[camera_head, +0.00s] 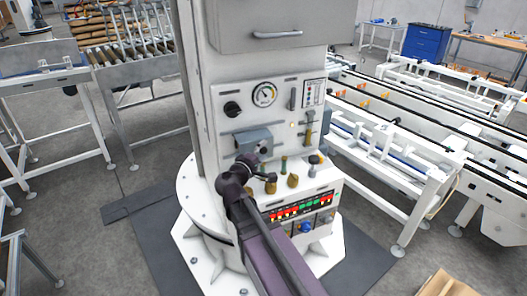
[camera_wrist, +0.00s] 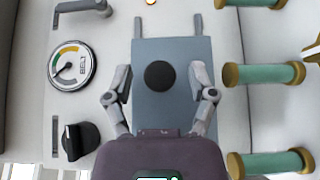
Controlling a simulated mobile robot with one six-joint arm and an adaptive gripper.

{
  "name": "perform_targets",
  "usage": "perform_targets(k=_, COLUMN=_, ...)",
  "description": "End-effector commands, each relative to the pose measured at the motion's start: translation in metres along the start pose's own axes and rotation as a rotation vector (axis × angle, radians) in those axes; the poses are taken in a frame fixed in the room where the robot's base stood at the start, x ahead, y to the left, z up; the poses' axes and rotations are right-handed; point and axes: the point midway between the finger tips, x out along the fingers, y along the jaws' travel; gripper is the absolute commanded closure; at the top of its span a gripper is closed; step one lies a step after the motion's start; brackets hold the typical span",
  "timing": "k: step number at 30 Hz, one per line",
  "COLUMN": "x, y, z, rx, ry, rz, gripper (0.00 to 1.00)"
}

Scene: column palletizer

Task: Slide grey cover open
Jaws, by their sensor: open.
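The grey cover (camera_head: 253,141) is a small flat plate on the front panel of the white column, below the gauge. In the wrist view the cover (camera_wrist: 160,108) fills the middle, with a round black knob (camera_wrist: 160,75) on it and two thin grey rails (camera_wrist: 198,24) running past its upper end. My gripper (camera_head: 262,172) is just below the cover in the head view. In the wrist view my gripper (camera_wrist: 160,84) is open, one finger on each side of the knob, apart from it. My palm hides the cover's lower end. Contact with the plate cannot be told.
A dial gauge (camera_wrist: 73,66) and a black rotary knob (camera_wrist: 80,140) lie left of the cover in the wrist view. Green cylinders with brass ends (camera_wrist: 264,74) stand to the right. Conveyors (camera_head: 400,130) stand at the right.

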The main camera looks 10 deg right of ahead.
Motion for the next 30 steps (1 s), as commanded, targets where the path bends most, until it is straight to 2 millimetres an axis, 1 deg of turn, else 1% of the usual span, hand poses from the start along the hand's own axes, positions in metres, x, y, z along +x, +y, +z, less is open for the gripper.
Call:
perform_targets(k=4, x=0.005, y=0.0, z=0.0, rx=0.0, ry=0.001, rz=0.0, gripper=0.28)
perform_targets(k=13, x=0.006, y=0.0, z=0.0, rx=0.0, ry=0.001, rz=0.0, gripper=0.28)
perform_targets(k=14, x=0.006, y=0.0, z=0.0, rx=0.0, ry=0.001, rz=0.0, gripper=0.34)
perform_targets(k=15, x=0.006, y=0.0, z=0.0, rx=0.0, ry=0.001, rz=0.0, gripper=0.46)
perform_targets(k=17, x=0.006, y=0.0, z=0.0, rx=0.0, ry=0.001, rz=0.0, gripper=0.64)
perform_targets(k=18, x=0.006, y=0.0, z=0.0, rx=0.0, ry=0.001, rz=0.0, gripper=0.75)
perform_targets(k=20, x=0.006, y=0.0, z=0.0, rx=0.0, ry=0.001, rz=0.0, gripper=0.93)
perform_targets(k=21, x=0.006, y=0.0, z=0.0, rx=0.0, ry=0.001, rz=0.0, gripper=1.0)
perform_targets(k=26, x=0.006, y=0.0, z=0.0, rx=0.0, ry=0.001, rz=0.0, gripper=1.0)
perform_targets(k=30, x=0.014, y=0.0, z=-0.003, rx=0.0, ry=-0.001, rz=0.0, gripper=1.0)
